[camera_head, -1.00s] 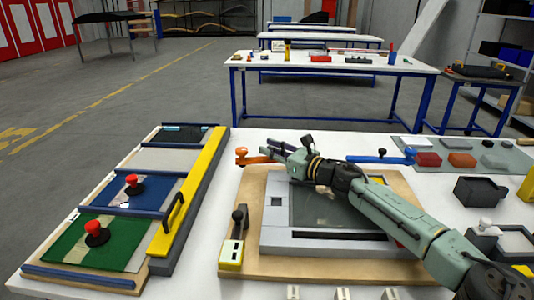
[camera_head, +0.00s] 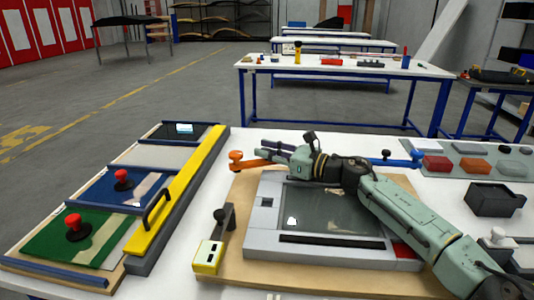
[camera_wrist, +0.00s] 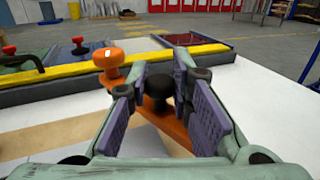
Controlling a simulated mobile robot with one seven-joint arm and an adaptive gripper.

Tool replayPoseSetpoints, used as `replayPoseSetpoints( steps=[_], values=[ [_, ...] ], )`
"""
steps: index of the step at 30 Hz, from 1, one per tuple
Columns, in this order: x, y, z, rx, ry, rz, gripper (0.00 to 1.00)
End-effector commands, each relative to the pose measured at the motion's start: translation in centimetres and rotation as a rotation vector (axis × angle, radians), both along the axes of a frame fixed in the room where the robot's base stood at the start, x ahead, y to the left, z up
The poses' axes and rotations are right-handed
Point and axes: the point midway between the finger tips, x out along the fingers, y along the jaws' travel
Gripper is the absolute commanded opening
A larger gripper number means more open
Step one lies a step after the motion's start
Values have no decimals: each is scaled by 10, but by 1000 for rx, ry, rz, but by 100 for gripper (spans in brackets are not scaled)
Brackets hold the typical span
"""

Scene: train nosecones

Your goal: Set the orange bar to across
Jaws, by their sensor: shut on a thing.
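The orange bar (camera_head: 256,164) lies at the back left of a grey framed panel (camera_head: 262,238) on a wooden board. It has a round orange knob (camera_head: 236,155) at its left end. In the wrist view the bar (camera_wrist: 172,130) runs from the knob (camera_wrist: 108,62) at upper left down to the right, between my fingers. My gripper (camera_head: 277,151) is at the bar's right part. The fingertip contact is partly hidden.
A blue bar (camera_head: 395,161) with a blue knob lies at the panel's back right, behind my arm. A black-handled lever (camera_head: 222,223) stands left of the panel. A yellow rail (camera_head: 180,195) and a tray with red knobs are farther left.

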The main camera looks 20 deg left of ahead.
Motion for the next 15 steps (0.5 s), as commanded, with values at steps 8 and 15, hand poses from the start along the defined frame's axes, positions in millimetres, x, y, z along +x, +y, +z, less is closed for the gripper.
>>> replayPoseSetpoints(
  steps=[8,15],
  values=[
    [1,-1,0,0,-1,-4,25],
    [1,-1,0,0,-1,-3,40]
  ],
)
